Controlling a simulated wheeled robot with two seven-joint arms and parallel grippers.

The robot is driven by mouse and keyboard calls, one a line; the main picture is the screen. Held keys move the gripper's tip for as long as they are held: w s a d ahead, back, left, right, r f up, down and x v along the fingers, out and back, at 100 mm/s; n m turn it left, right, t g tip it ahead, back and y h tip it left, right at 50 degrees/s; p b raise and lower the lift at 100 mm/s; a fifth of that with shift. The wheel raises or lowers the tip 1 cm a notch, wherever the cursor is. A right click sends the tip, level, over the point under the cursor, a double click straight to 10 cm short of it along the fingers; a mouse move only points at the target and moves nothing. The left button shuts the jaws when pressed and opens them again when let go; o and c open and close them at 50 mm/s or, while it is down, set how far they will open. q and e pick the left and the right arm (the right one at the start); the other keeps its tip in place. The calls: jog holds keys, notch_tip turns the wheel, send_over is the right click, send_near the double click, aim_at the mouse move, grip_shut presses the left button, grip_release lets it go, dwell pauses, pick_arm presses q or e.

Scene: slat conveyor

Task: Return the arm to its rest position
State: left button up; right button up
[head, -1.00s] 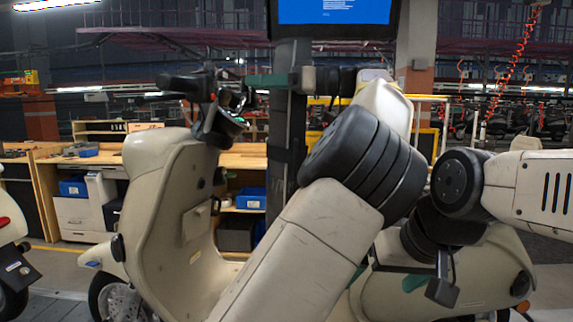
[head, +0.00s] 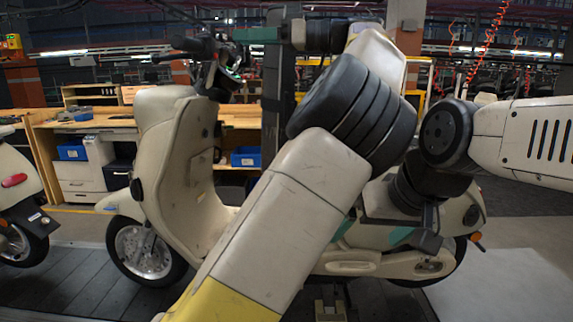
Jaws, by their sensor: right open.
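My left arm rises from the bottom of the head view, bends at a black ringed elbow (head: 352,108) and reaches back left. Its left gripper (head: 257,35) is a thin teal shape near the top, overlapping the view close to a scooter's handlebar; whether its fingers are apart is unclear. My right arm enters from the right, and its wrist hangs down at a black joint (head: 446,133). The right gripper (head: 369,234) is open, with teal fingertips apart in front of the scooter's rear body. One fingertip is partly hidden by my left arm. I see nothing held in it.
A cream scooter (head: 178,150) stands across the middle, partly hidden by my left arm. Another scooter (head: 22,205) is cut off at the left edge. A wooden workbench (head: 85,125) with blue bins stands behind. Floor at lower right is clear.

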pick_arm(q)
jog(key=w+a+f+m+g+h, duration=0.1)
jog(key=a+f+m+h, duration=0.1)
jog(key=a+f, duration=0.45)
jog(key=w+a+f+m+h, duration=0.25)
jog(key=a+f, duration=0.25)
jog(key=a, duration=0.3)
jog(key=s+a+f+m+h, duration=0.2)
jog(key=s+a+f+h, duration=0.15)
jog(key=f, duration=0.45)
jog(key=s+a+f+m+h, duration=0.25)
jog(key=f+h, duration=0.25)
jog(key=f, duration=0.3)
jog(key=s+d+f+m+t+h, duration=0.2)
jog(key=s+d, duration=0.5)
jog(key=s, duration=0.4)
jog(key=s+d+f+m+t+h, duration=0.2)
jog(key=s+d+m+h, duration=0.3)
jog(key=s, duration=0.6)
jog(key=shift+s+d+f+t, duration=0.15)
jog(key=shift+d+f+t, duration=0.15)
jog(key=shift+d+f, duration=0.75)
